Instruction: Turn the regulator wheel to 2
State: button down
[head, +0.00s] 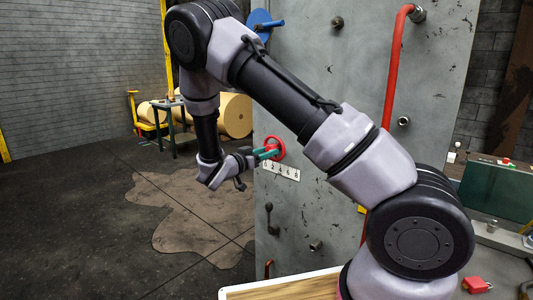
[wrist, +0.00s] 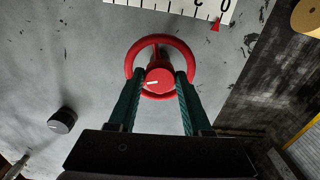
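The red regulator wheel (wrist: 187,52) is on the grey panel. In the head view the wheel (head: 279,146) shows just beyond my gripper (head: 265,153). In the wrist view my gripper (wrist: 160,78) has its two green fingers at the wheel, one on each side of the red hub (wrist: 157,81). The hub bears a short white mark. Whether the fingers press on the hub or leave a thin gap cannot be told. A white scale plate (head: 281,171) lies below the wheel. In the wrist view a red pointer (wrist: 216,27) stands at the plate's 0 end.
A dark knob (wrist: 62,121) sticks out of the panel near the wheel. A black lever (head: 269,217) is on the panel below the plate. A red pipe (head: 392,80) runs down the panel's right side. The floor (head: 90,220) left of the panel is open.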

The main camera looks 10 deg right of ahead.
jog(key=shift+n, duration=0.3)
jog(key=n, duration=2)
jog(key=shift+s+r, duration=0.1)
jog(key=n, duration=0.3)
jog(key=shift+n, duration=0.4)
jog(key=n, duration=0.3)
jog(key=shift+n, duration=0.3)
jog(key=shift+a+n, duration=0.1)
jog(key=shift+n, duration=1.8)
